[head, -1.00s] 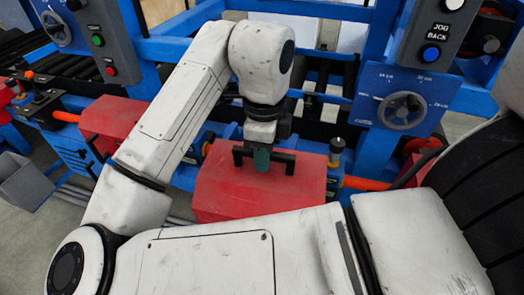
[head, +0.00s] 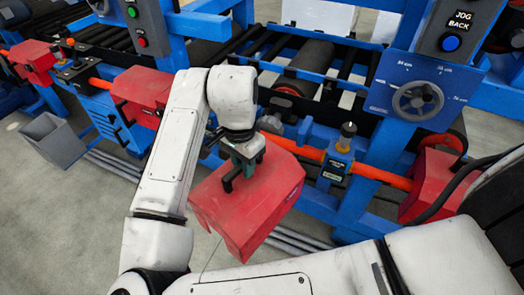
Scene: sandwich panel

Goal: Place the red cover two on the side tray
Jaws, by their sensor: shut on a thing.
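A red cover (head: 252,203) with a black handle hangs tilted from my gripper (head: 238,168) in the head view. My gripper is shut on its handle, and the cover is clear of the blue machine frame, in front of the exposed orange shaft. My wrist hides part of the handle. I cannot read a number on this cover. A grey open bin (head: 58,140) sits low at the left, beside the machine; I cannot tell whether it is the side tray.
Other red covers stay on the machine, one at left of centre (head: 142,92) and one at right (head: 432,183). An orange shaft (head: 368,172) runs along the blue frame. A control box (head: 460,35) and handwheel (head: 418,98) stand at right. Grey floor is open at lower left.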

